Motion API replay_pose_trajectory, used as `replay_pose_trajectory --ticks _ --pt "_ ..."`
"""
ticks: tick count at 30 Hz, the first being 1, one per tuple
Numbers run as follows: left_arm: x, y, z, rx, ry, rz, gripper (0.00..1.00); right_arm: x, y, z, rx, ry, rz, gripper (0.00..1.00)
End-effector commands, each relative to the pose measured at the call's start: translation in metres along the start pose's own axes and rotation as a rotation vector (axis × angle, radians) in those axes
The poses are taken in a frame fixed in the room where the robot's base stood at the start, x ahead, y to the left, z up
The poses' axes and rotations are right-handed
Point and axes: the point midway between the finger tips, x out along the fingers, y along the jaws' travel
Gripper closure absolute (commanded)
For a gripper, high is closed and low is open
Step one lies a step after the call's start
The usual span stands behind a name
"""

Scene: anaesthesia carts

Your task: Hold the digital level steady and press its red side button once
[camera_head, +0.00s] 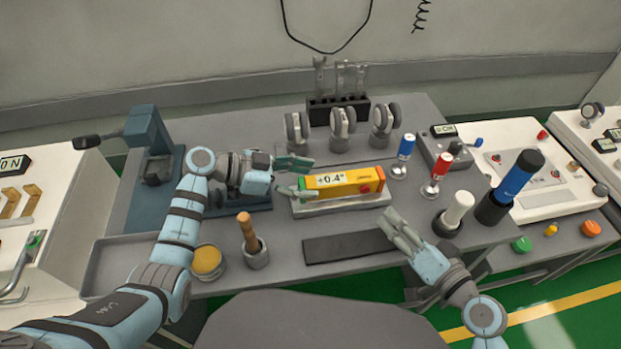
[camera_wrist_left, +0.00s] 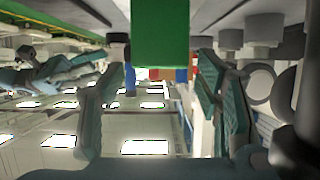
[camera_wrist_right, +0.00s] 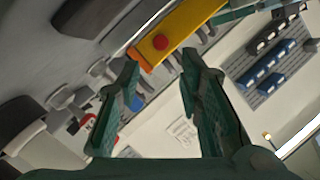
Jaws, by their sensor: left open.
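The digital level (camera_head: 345,184) is a yellow bar with a green left end and a display reading +0.4°. It rests on a grey plate (camera_head: 340,205) on the bench. Its red button (camera_head: 365,188) is near the right end and also shows in the right wrist view (camera_wrist_right: 160,42). My left gripper (camera_head: 298,176) is open at the level's green end, which shows in the left wrist view (camera_wrist_left: 160,35) beyond and between the fingers, with no clear contact. My right gripper (camera_head: 396,228) is open and empty, in front of and right of the level, apart from it.
A dark flat mat (camera_head: 348,246) lies in front of the level. Blue (camera_head: 403,153) and red (camera_head: 440,172) handled tools stand to its right. A wooden-handled tool in a cup (camera_head: 252,245) stands front left. Grey wheels (camera_head: 341,124) stand behind.

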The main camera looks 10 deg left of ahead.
Motion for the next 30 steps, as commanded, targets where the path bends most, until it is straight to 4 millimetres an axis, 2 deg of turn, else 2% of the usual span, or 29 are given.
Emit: replay_pose_trajectory --ticks 4,13,24,26,30 --pt "0.019 0.000 0.000 -0.001 0.001 0.000 0.42 0.000 0.000 0.000 0.000 0.000 0.000 0.67" --pt "0.022 0.000 0.000 0.001 0.000 -0.001 0.43 0.000 0.000 0.000 0.000 0.000 0.000 0.67" --pt "0.022 0.000 0.001 0.000 0.000 -0.001 1.00 0.000 0.000 0.000 0.000 0.000 0.000 0.67" --pt "0.022 0.000 0.001 0.000 0.000 -0.001 1.00 0.000 0.000 0.000 0.000 0.000 0.000 0.75" --pt "0.022 0.000 0.001 0.000 0.000 -0.001 1.00 0.000 0.000 0.000 0.000 0.000 0.000 0.97"
